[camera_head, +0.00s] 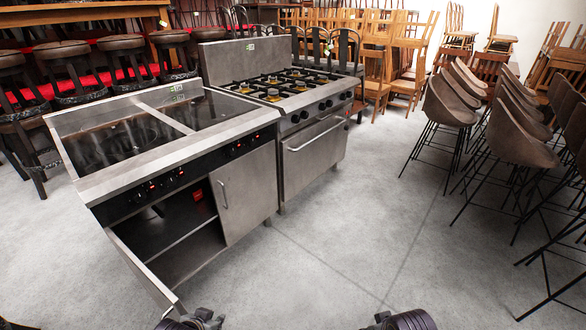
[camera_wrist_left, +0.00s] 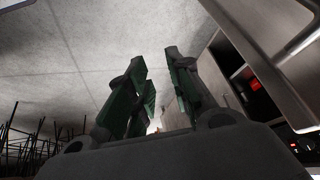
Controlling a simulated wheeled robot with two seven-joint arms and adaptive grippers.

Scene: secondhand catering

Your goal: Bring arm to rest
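In the left wrist view the green-padded fingers of my left gripper (camera_wrist_left: 156,58) stand apart with a gap between them. Nothing is held in the gap. Grey floor shows behind the fingers, and a steel cabinet is close on the right of that view. In the head view only dark parts of my arms show at the bottom edge, and I cannot make out either gripper there. My right gripper is not seen.
A steel cooktop unit (camera_head: 245,177) with an open cabinet stands at left, beside a gas range (camera_head: 312,158). Bar stools (camera_head: 525,135) line the right, and wooden chairs (camera_head: 410,55) are stacked behind. The grey floor (camera_head: 360,230) between is clear.

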